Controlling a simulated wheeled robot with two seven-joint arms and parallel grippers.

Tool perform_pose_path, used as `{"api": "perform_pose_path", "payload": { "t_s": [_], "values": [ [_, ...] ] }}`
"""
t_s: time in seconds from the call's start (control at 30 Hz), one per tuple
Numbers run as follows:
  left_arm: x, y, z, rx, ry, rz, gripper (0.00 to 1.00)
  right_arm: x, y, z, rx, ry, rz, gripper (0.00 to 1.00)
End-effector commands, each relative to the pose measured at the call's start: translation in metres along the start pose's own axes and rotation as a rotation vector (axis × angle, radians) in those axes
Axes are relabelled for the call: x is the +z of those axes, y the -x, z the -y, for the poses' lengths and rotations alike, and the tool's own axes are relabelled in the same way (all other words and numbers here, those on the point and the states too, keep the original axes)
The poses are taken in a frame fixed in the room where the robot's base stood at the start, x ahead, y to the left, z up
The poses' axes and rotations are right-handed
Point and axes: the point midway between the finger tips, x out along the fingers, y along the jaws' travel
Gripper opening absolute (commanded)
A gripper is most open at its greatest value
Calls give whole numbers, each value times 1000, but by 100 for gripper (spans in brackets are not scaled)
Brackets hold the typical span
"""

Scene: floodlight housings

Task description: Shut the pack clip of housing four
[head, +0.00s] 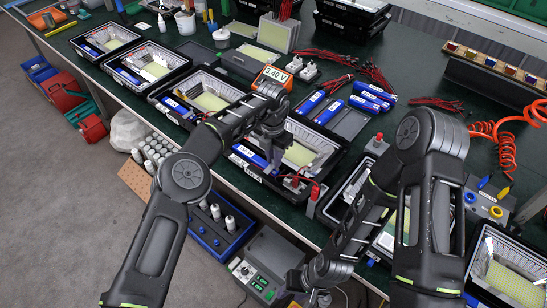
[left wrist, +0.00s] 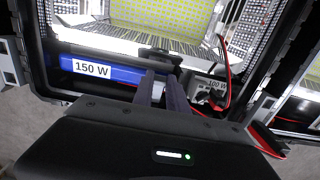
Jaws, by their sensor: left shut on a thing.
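Housing four (head: 341,150) is an open black floodlight case with a yellow LED panel, in the middle of the bench edge in the head view. A blue battery pack (left wrist: 112,73) labelled 150 W lies along its near side. The dark pack clip (left wrist: 158,57) is at the pack's right end in the left wrist view. My left gripper (head: 269,158) reaches down into the housing; its fingers (left wrist: 163,88) are shut on the clip, which they partly hide. Whether the clip is latched cannot be told. My right gripper (head: 319,297) is low in the head view, mostly hidden, its fingers unclear.
A grey 100 W block (left wrist: 212,84) with red and black leads sits right of the clip. Similar housings stand on both sides, one (head: 151,67) to the left. Loose blue packs (head: 318,104) and an orange 3.40 V meter (head: 272,77) lie behind. My right arm covers the bench's right part.

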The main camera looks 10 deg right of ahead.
Motion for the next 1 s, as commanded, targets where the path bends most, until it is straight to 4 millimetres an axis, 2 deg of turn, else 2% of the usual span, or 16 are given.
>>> {"api": "perform_pose_path", "payload": {
  "t_s": [0.33, 0.37, 0.63, 1.0],
  "values": [
    [-1, -2, 1, -1, -2, -4, 0, 0, 0, 0, 0, 0, 0, 36],
    [-1, -2, 1, -1, -1, -4, 19, 0, 0, 0, 0, 0, 0, 36],
    [0, -1, 0, -1, -1, -3, 40, 0, 0, 0, 0, 0, 0, 36],
    [0, 5, 0, 0, 0, -1, 40, 0, -3, -1, 0, 0, 0, 36]
  ]
}}
